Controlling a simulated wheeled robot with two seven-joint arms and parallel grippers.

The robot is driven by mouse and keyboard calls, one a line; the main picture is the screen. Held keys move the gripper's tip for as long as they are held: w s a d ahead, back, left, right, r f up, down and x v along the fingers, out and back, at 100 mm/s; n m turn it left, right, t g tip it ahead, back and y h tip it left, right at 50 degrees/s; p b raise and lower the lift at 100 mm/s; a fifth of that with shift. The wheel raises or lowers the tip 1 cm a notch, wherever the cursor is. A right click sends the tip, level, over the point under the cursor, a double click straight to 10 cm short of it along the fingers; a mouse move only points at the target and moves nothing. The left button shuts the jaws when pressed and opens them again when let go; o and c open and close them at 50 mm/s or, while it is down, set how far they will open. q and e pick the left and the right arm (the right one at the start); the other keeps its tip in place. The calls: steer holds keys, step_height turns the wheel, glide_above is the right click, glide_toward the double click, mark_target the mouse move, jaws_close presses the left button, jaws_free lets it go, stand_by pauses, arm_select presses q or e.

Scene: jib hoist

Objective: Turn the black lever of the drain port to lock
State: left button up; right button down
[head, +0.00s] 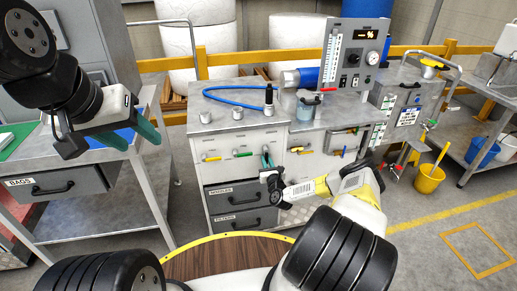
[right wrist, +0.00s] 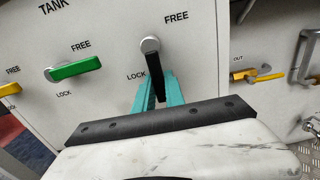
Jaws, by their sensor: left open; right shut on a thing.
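The black lever (right wrist: 155,72) hangs from a round metal pivot on the pale cabinet panel (right wrist: 95,25) in the right wrist view. It points almost straight down, near the LOCK mark at its left; FREE stands above right of the pivot. My right gripper (right wrist: 160,92) is shut on the lower part of the lever, hiding its end. In the head view this gripper (head: 267,160) is against the cabinet front, right of the green lever (head: 243,153). My left gripper (head: 140,133) is open and empty at upper left, away from the cabinet. No drain label is readable.
A green lever (right wrist: 75,68) and a yellow lever (right wrist: 9,88) sit left of the black one. A yellow-handled valve (right wrist: 255,76) is on the panel to the right.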

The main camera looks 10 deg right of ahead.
steer(key=c, duration=1.4)
jaws_free()
steer(key=s, duration=0.8)
steer(key=shift+d, duration=0.15)
steer(key=shift+f, duration=0.1)
